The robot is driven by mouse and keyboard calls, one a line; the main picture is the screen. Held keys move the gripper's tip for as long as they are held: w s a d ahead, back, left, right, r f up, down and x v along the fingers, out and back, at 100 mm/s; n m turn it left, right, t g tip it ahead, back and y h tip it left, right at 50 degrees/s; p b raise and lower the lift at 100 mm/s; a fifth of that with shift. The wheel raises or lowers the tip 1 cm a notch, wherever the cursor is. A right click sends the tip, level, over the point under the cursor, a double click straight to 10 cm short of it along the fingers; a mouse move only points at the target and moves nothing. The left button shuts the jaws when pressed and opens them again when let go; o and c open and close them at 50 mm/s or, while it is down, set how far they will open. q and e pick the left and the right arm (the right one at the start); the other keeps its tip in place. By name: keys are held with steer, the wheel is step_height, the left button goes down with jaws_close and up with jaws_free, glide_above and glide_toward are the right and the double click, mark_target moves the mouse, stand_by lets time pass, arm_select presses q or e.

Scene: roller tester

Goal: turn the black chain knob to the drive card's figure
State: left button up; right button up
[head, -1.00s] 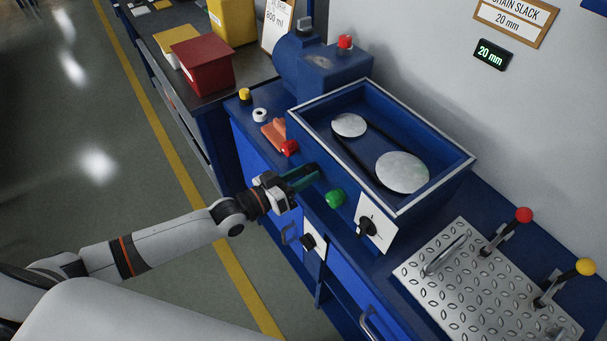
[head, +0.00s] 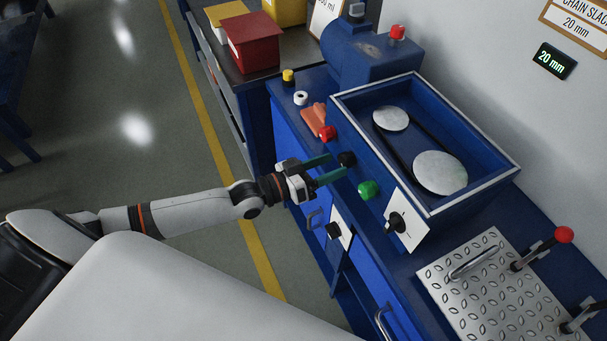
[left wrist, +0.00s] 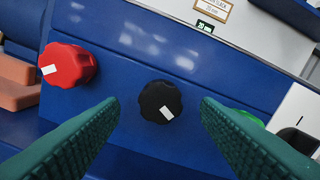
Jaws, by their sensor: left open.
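The black chain knob (left wrist: 160,101) sits on the blue front panel, centred between my open left fingers in the left wrist view. It has a white mark at its lower right. In the head view the black knob (head: 346,158) shows just beyond the fingertips. My left gripper (head: 330,169) is open with green fingers, and its fingertips (left wrist: 160,108) appear short of the knob, with nothing between them. The chain slack card (head: 574,22) reads 20 mm, and the display (head: 554,61) below it also reads 20 mm. My right gripper is not in view.
A red knob (left wrist: 67,67) is left of the black one and a green knob (head: 368,190) is right of it. A black switch on a white plate (head: 408,222) is further right. An open blue box with two discs (head: 440,172) rises behind the panel.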

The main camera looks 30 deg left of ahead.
arm_select(q)
steer(key=b+v, duration=0.1)
steer(key=v, duration=0.8)
steer(key=shift+a, duration=0.1)
steer(key=w+a+f+n+g+y, duration=0.1)
steer(key=a+f+y, duration=0.25)
steer(key=f, duration=0.55)
steer(key=a+f+y, duration=0.2)
steer(key=a+f, duration=0.2)
steer(key=f, duration=0.4)
steer(key=s+a+f+g+y, duration=0.15)
steer(key=s+f, duration=0.25)
steer(key=f, duration=0.4)
steer(key=s+a+f+g+y, duration=0.1)
steer(key=s+f+g+y, duration=0.2)
steer(key=f, duration=0.6)
steer(key=s+d+f+g, duration=0.2)
steer(key=s+f, duration=0.3)
steer(key=s, duration=0.4)
steer(key=s+d+f+g, duration=0.3)
steer(key=s+f, duration=0.2)
steer(key=s, duration=0.5)
steer(key=s+d+f+g+y, duration=0.1)
steer(key=s+d+f+g, duration=0.1)
steer(key=s+f, duration=0.3)
steer(key=s+d, duration=0.1)
steer(key=s, duration=0.3)
steer(key=shift+s+d+f+g, duration=0.25)
steer(key=shift+d+f+g, duration=0.05)
steer(key=shift+f+g, duration=0.05)
